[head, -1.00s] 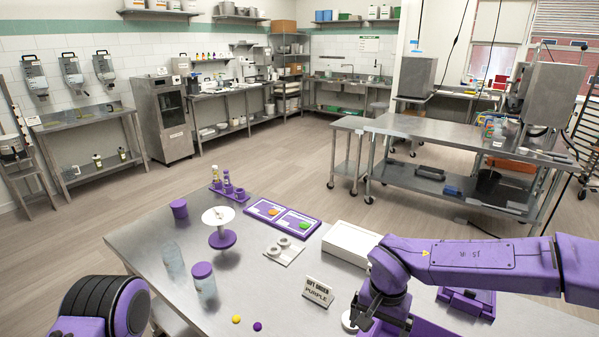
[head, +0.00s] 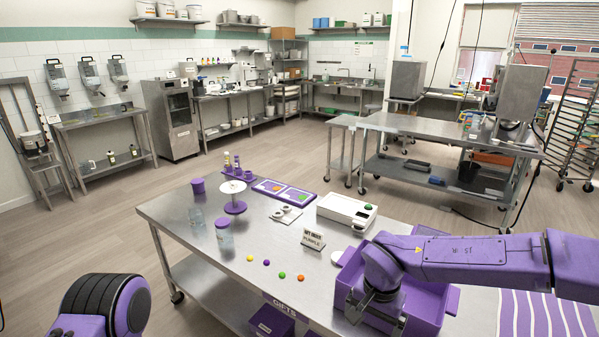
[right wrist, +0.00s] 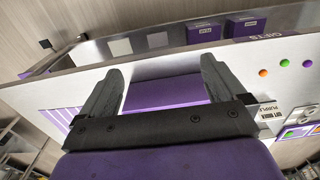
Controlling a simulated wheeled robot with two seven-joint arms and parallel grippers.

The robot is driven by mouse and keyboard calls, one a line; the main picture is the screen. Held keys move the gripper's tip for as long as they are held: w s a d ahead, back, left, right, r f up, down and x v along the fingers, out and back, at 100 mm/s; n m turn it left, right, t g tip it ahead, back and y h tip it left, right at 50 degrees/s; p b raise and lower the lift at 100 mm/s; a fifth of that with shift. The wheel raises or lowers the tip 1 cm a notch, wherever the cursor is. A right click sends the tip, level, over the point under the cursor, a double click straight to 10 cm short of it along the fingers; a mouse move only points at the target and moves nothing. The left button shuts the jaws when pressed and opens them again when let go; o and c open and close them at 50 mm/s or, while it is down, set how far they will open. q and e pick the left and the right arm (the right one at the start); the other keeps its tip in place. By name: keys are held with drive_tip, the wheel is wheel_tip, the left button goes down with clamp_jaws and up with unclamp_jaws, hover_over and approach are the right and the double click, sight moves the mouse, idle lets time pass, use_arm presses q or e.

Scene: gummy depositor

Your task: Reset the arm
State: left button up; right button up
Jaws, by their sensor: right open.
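My right gripper (head: 372,306) is over the right part of the steel table (head: 185,217), in front of a purple bin (head: 428,302). In the right wrist view its two dark fingers (right wrist: 160,90) stand wide apart, with nothing between them but a purple surface behind. My left arm shows at the lower left of the head view as a purple and black link; its gripper is out of the frame.
Yellow, purple, green and orange gummies (head: 282,275) lie in a row near the front edge. A sign (head: 313,239), a lidded jar (head: 224,236), a cake-stand-like piece (head: 233,190) and a white device (head: 347,209) stand behind. Floor left is clear.

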drive_tip(key=s+d+f+m+t+h+b, duration=0.2)
drive_tip(key=d+f+m, duration=0.15)
drive_tip(key=f, duration=0.55)
drive_tip(key=s+d+f+m+t+h+b, duration=0.1)
drive_tip(key=d+f+m+t+h+b, duration=0.2)
drive_tip(key=f, duration=0.6)
use_arm(q)
wheel_tip(320, 180, down, 13)
drive_tip(key=w+b, duration=0.1)
drive_tip(key=b, duration=0.7)
drive_tip(key=shift+w+f, duration=0.15)
drive_tip(key=shift+f, duration=0.05)
use_arm(e)
drive_tip(key=s+d+f+n+g, duration=0.1)
drive_tip(key=s+d+f+n, duration=0.2)
drive_tip(key=s+f, duration=0.6)
drive_tip(key=s+d+f+n+g+y, duration=0.1)
drive_tip(key=s+d+f+n, duration=0.2)
drive_tip(key=s+f, duration=0.7)
drive_tip(key=s+d, duration=0.2)
drive_tip(key=s, duration=0.2)
drive_tip(key=shift+y, duration=0.3)
